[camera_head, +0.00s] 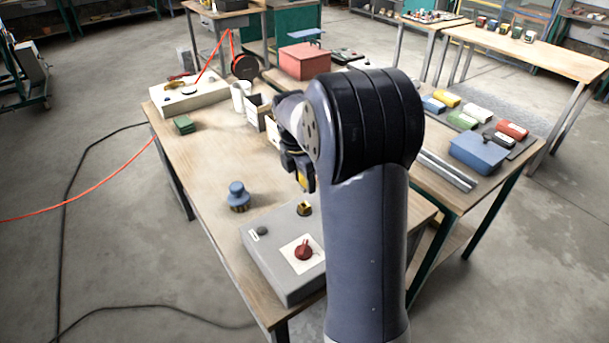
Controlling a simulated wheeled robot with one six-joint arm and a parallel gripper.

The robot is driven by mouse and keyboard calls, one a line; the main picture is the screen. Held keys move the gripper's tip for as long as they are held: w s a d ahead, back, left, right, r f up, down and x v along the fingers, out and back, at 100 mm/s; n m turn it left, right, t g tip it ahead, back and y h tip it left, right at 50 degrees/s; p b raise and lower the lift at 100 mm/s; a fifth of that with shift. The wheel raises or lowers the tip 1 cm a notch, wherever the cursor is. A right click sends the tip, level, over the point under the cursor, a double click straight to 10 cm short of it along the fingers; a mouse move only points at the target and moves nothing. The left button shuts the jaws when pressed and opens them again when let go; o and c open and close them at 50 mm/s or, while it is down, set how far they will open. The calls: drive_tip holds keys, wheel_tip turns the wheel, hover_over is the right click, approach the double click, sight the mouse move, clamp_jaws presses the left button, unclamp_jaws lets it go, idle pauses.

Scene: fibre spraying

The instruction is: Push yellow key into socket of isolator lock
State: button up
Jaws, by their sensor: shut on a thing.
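My gripper (304,186) hangs fingers down above the back right part of a grey isolator box (262,262) on the wooden table. It is shut on the yellow key (298,180), of which only a little yellow shows between dark parts. Just below the fingertips, a brass-coloured socket with a dark opening (304,209) stands on the box top. The key appears above the socket; whether they touch I cannot tell. A red rotary switch (303,250) on a white plate and a dark round button (262,231) are on the same box. My arm hides the box's right side.
Green pads (184,125), a pale panel box (190,97), a white cup (240,96) and a red case (304,61) lie farther back. The table's left middle is clear.

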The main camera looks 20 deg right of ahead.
sight(304, 192)
drive_tip(key=shift+f+b, duration=0.8)
drive_tip(key=shift+f, duration=0.95)
drive_tip(key=shift+f, duration=1.5)
idle(0.9)
drive_tip(key=o, duration=1.1)
drive_tip(key=shift+c, duration=0.2)
drive_tip(key=r, duration=0.3)
drive_tip(key=a+r, duration=0.1)
drive_tip(key=r, duration=0.3)
drive_tip(key=r+b, duration=0.1)
drive_tip(key=r, duration=0.2)
drive_tip(key=shift+s+a+r, duration=0.2)
drive_tip(key=shift+a+r, duration=0.1)
drive_tip(key=shift+r, duration=0.05)
drive_tip(key=f, duration=0.3)
drive_tip(key=d+f, duration=0.1)
drive_tip(key=f, duration=0.2)
drive_tip(key=f+p, duration=0.1)
drive_tip(key=f, duration=0.3)
drive_tip(key=shift+w+d, duration=0.2)
drive_tip(key=shift+d, duration=0.1)
drive_tip(key=shift+r, duration=0.15)
